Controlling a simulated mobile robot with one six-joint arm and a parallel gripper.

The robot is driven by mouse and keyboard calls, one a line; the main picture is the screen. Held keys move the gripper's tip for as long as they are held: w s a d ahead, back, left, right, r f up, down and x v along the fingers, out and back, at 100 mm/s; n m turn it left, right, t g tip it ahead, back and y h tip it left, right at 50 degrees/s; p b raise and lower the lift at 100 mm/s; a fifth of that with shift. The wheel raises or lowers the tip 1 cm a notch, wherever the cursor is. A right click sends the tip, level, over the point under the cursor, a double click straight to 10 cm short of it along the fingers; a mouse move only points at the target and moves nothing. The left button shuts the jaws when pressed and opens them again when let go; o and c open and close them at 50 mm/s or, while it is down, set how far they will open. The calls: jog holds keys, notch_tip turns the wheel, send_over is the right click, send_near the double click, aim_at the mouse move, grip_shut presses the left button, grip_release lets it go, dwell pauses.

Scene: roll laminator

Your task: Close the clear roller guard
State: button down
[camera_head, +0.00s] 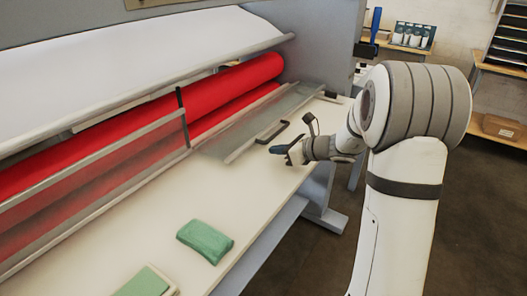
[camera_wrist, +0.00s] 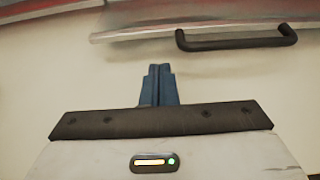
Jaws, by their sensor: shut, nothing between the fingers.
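The clear roller guard (camera_head: 247,122) is a see-through panel on the right half of the laminator, lowered outward in front of the red rollers. A dark handle (camera_head: 272,132) is fixed near its outer edge. In the wrist view, the handle (camera_wrist: 238,41) lies across the upper right, with the guard's edge (camera_wrist: 140,32) behind it. My gripper (camera_head: 275,150) is just beside the handle on its near side, above the white table. In the wrist view, my gripper's blue fingers (camera_wrist: 158,80) are together and empty, pointing toward the guard, apart from the handle.
Red rollers (camera_head: 235,85) run behind the guard. Another clear panel (camera_head: 90,165) stands upright in front of the rollers on the left.

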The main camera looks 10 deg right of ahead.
aim_at(254, 156)
jog(key=p+x, duration=0.1)
jog(key=x, duration=0.8)
jog(key=shift+a, duration=0.15)
jog(key=shift+a, duration=0.1)
